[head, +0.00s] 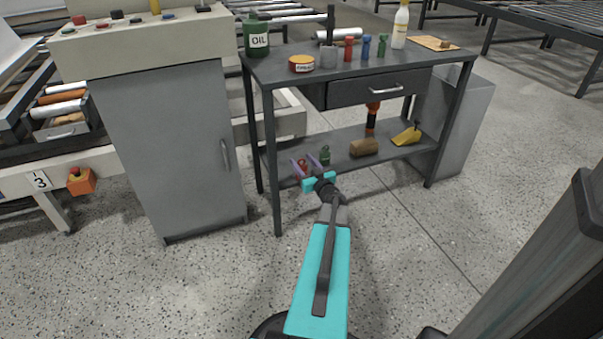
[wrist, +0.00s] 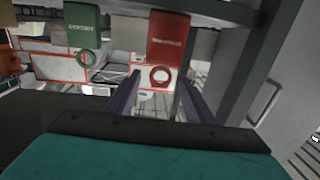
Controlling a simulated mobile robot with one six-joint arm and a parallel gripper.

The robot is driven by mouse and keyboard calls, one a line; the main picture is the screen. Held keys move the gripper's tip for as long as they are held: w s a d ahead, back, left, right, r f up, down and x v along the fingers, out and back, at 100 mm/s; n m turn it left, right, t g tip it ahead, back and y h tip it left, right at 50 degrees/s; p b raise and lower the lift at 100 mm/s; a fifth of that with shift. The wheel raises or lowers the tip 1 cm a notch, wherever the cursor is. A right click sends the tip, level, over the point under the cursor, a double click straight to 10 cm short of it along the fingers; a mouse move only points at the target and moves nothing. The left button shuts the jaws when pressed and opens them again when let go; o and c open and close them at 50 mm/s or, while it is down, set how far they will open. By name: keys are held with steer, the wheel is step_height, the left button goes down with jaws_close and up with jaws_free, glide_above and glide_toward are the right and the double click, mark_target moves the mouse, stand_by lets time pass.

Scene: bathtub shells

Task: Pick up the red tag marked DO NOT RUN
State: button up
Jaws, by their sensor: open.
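The red tag (wrist: 168,38) is a red rectangular piece with pale lettering, too small to read, and a red ring at one end. In the head view a small red thing (head: 302,163) at the lower shelf's front left, partly hidden by my fingers, appears to be the same tag. My gripper (head: 299,156) is open, its fingers reaching toward the shelf's edge. In the wrist view my gripper (wrist: 159,78) has the red ring showing between its fingertips; I cannot tell whether they touch it. A green tag (wrist: 85,28) with a ring is beside it, also seen in the head view (head: 325,154).
The dark workbench (head: 290,72) has legs close around the shelf front. A grey cabinet (head: 170,150) stands to the left. A brown block (head: 364,147) and a yellow scoop-like thing (head: 407,136) lie farther right on the lower shelf (head: 345,163). The floor in front is clear.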

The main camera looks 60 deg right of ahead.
steer(key=shift+w+f, duration=0.1)
steer(key=b+x, duration=0.2)
steer(key=x, duration=0.1)
steer(key=shift+w+d+f+b, duration=0.15)
steer(key=shift+f+b, duration=0.15)
steer(key=shift+f, duration=0.05)
steer(key=shift+w+d+r+b, duration=0.2)
steer(key=shift+w+d+b, duration=0.15)
steer(key=shift+w, duration=0.45)
steer(key=shift+d, duration=0.1)
jaws_close()
